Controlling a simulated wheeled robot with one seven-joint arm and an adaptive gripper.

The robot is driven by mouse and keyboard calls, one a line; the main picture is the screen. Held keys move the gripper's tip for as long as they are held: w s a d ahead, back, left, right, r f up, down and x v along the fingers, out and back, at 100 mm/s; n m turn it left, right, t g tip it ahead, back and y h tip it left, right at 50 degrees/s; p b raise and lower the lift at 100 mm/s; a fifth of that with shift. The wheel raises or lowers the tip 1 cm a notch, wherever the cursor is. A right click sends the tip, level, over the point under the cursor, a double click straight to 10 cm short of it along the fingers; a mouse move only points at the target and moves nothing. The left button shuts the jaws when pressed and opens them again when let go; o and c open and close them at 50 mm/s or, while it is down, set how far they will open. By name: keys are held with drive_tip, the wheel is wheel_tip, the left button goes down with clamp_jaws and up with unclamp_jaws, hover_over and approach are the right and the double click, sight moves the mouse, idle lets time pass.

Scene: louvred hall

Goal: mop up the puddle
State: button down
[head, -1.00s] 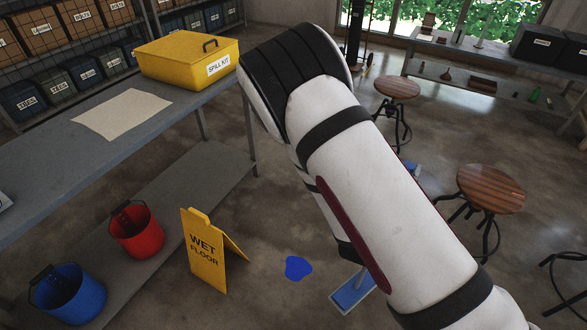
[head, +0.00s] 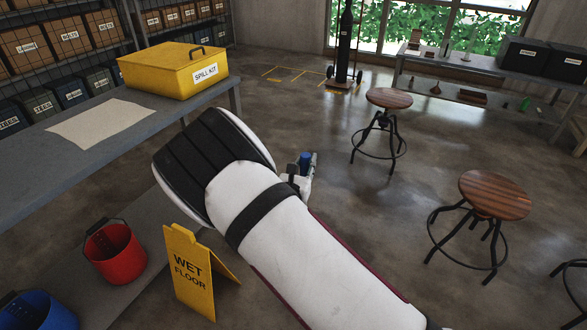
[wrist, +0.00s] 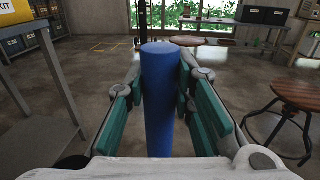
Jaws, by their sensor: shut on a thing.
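My gripper (wrist: 162,100) is shut on a thick blue upright handle (wrist: 160,95), held between its green finger pads in the wrist view. In the head view the gripper (head: 302,172) is partly hidden behind my white arm, with the blue handle top (head: 305,160) showing beyond it. The rest of the mop is out of sight. I cannot see the puddle now; my arm covers much of the floor to the right of the yellow wet floor sign (head: 196,277).
A grey workbench (head: 30,160) on the left bears a yellow spill kit (head: 165,75) and a pale sheet (head: 102,122). A red bucket (head: 115,255) and a blue bucket (head: 38,312) stand below. Stools (head: 494,195) stand to the right. The floor beyond the gripper looks open.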

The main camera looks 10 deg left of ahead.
drive_tip(key=w+a+f+b, duration=0.1)
drive_tip(key=a+f+b, duration=0.2)
drive_tip(key=f, duration=0.3)
drive_tip(key=shift+w+a+f+n+y+b, duration=0.2)
drive_tip(key=shift+a+f+n+y+b, duration=0.15)
drive_tip(key=shift+b, duration=0.5)
drive_tip(key=shift+f+b, duration=0.3)
drive_tip(key=shift+f, duration=0.2)
drive_tip(key=shift+s+f, duration=0.1)
drive_tip(key=shift+f, duration=0.25)
idle(0.9)
drive_tip(key=s+a+b, duration=0.2)
drive_tip(key=s+a, duration=0.1)
drive_tip(key=a, duration=0.7)
drive_tip(key=shift+a, duration=0.25)
drive_tip(key=shift+s, duration=0.15)
drive_tip(key=w+d+p, duration=0.1)
drive_tip(key=w+d, duration=0.3)
drive_tip(key=d, duration=0.6)
drive_tip(key=w+d+p, duration=0.2)
drive_tip(key=w+d, duration=0.3)
drive_tip(key=d, duration=0.5)
drive_tip(key=shift+w+d+r, duration=0.15)
drive_tip(key=shift+w+r, duration=0.05)
drive_tip(key=shift+r, duration=0.2)
